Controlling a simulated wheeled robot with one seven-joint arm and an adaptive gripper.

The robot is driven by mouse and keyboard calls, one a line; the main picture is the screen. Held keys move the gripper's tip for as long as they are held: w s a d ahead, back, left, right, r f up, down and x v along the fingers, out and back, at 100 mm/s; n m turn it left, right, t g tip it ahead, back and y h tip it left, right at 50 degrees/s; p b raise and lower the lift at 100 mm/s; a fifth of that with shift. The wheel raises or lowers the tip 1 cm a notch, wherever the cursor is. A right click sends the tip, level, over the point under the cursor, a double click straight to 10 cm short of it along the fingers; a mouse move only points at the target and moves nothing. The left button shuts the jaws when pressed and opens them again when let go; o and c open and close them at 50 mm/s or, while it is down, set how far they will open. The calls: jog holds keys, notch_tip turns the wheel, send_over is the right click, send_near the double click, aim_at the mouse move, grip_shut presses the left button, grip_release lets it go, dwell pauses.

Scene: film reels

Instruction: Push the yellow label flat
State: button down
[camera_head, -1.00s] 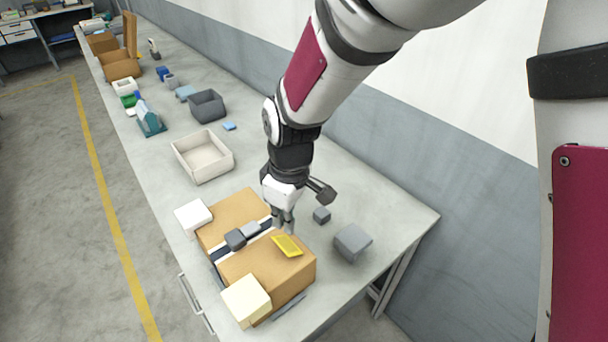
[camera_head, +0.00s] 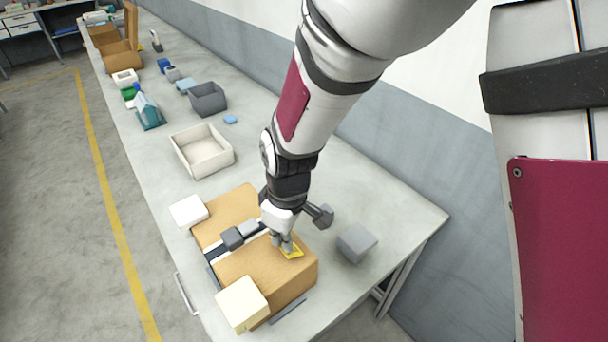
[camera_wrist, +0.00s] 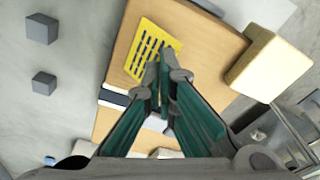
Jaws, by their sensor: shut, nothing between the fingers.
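The yellow label (camera_head: 292,252) lies on top of a brown cardboard box (camera_head: 240,263), near the box's right side. It also shows in the wrist view (camera_wrist: 150,47), with rows of dark marks. My gripper (camera_head: 286,246) is shut and empty, pointing down at the label. Its fingertips (camera_wrist: 165,75) overlap the label's near edge in the wrist view. I cannot tell for sure whether they touch it. Part of the label is hidden behind the fingers in the head view.
Dark and grey blocks (camera_head: 233,238) sit on the box's striped band. A cream block (camera_head: 242,303) stands at its front corner and a white block (camera_head: 189,211) at its left. A grey cube (camera_head: 356,243) stands right of the box. An open cream bin (camera_head: 202,150) is farther back.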

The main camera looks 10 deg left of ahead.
aim_at(296, 255)
jog(key=shift+f, duration=0.1)
dwell(0.3)
jog(key=shift+f+b, duration=0.65)
jog(key=shift+f, duration=0.85)
jog(key=shift+r, duration=0.15)
jog(key=shift+s+d+r+p, duration=0.25)
jog(key=shift+d+r, duration=0.05)
jog(key=shift+d, duration=0.45)
jog(key=shift+s+d+r+p, duration=0.2)
jog(key=shift+d+r, duration=0.05)
jog(key=shift+d, duration=0.45)
notch_tip(296, 255, up, 12)
jog(key=d, duration=0.1)
jog(key=shift+s, duration=0.1)
